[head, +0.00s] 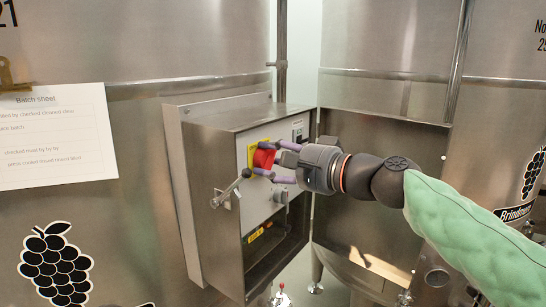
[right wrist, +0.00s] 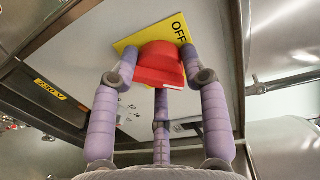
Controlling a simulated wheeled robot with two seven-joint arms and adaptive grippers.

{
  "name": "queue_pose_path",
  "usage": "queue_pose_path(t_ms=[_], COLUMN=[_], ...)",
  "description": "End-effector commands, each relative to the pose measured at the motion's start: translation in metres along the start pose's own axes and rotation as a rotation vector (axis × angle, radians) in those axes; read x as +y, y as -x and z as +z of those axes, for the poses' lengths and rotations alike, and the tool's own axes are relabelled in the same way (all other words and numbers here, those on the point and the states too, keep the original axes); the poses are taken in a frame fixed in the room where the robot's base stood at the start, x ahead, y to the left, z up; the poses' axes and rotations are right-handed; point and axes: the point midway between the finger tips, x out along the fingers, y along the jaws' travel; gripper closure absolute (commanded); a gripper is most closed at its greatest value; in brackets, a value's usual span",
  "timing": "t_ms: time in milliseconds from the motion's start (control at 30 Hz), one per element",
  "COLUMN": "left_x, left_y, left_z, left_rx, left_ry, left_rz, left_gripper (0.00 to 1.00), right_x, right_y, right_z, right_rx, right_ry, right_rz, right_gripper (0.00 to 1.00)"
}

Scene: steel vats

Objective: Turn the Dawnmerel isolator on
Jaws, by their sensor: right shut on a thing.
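The red isolator knob (head: 263,159) sits on a yellow plate (head: 252,150) on the grey panel inside an open steel control box (head: 215,215). In the right wrist view the red knob (right wrist: 158,66) stands out from the yellow plate (right wrist: 181,28), whose visible word reads OFF. My right gripper (head: 265,160) is shut on the red knob, with purple fingers on either side of it. The fingers hide part of the knob and plate, and I cannot tell which word the knob points to. No Dawnmerel name is readable. My left gripper is not in view.
A handle (head: 230,188) sticks out at the box's near edge. The box door (head: 365,190) stands open to the right. Steel vats (head: 190,40) surround it, one with a batch sheet (head: 50,135). The right vat's label (head: 515,213) begins with "Brindm".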

Motion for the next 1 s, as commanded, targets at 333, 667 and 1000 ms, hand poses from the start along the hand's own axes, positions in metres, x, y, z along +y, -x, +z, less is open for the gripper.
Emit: queue_pose_path(t_ms=[333,667,1000], left_x=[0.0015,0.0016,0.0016], left_y=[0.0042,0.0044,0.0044], left_z=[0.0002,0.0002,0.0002], left_rx=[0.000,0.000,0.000], left_ry=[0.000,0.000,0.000], left_rz=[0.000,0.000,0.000], left_gripper=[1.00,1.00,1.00], right_x=[0.0063,0.0064,0.0045], right_y=[-0.0034,-0.0034,-0.0025], right_z=[0.0024,0.0025,0.0018], right_rx=[-0.018,-0.020,-0.017], right_ry=[-0.115,-0.128,-0.126], right_rz=[0.012,0.012,0.008], right_gripper=[0.88,0.88,0.31])
